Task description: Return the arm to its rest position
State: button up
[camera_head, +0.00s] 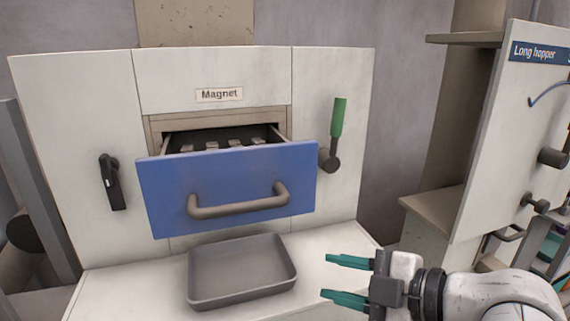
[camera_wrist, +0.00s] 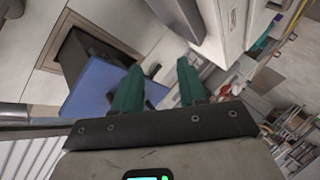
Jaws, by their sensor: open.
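My gripper (camera_head: 347,280) is at the lower right of the head view, with two green fingers spread apart and nothing between them. It points left, to the right of the grey tray, and touches nothing that I can see. In the wrist view the two green fingers (camera_wrist: 155,92) are apart and empty. My white arm enters from the lower right corner of the head view.
A blue drawer (camera_head: 165,192) labelled Magnet stands pulled out of the white cabinet (camera_head: 60,120). A grey tray (camera_head: 215,300) sits on the ledge below. A green-handled lever (camera_head: 339,118) points up. The Long hopper panel (camera_head: 500,130) stands at right.

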jog(key=s+d+f+m+g+h, duration=0.1)
jog(key=s+d+f+m+h, duration=0.2)
jog(key=f, duration=0.4)
jog(key=s+d+f+m+g+h, duration=0.1)
jog(key=s+d+f+m, duration=0.1)
jog(key=f+m, duration=0.4)
jog(key=s+d+f+m+h, duration=0.2)
jog(key=s+d+f+m, duration=0.1)
jog(key=f, duration=0.6)
jog(key=s+d+f+m+g+h, duration=0.2)
jog(key=s+d+f+m+g, duration=0.1)
jog(key=s, duration=0.7)
jog(key=s+d+f+m+g+h, duration=0.3)
jog(key=s+d+f+m, duration=0.3)
jog(key=s+f, duration=0.4)
jog(key=shift+d, duration=0.5)
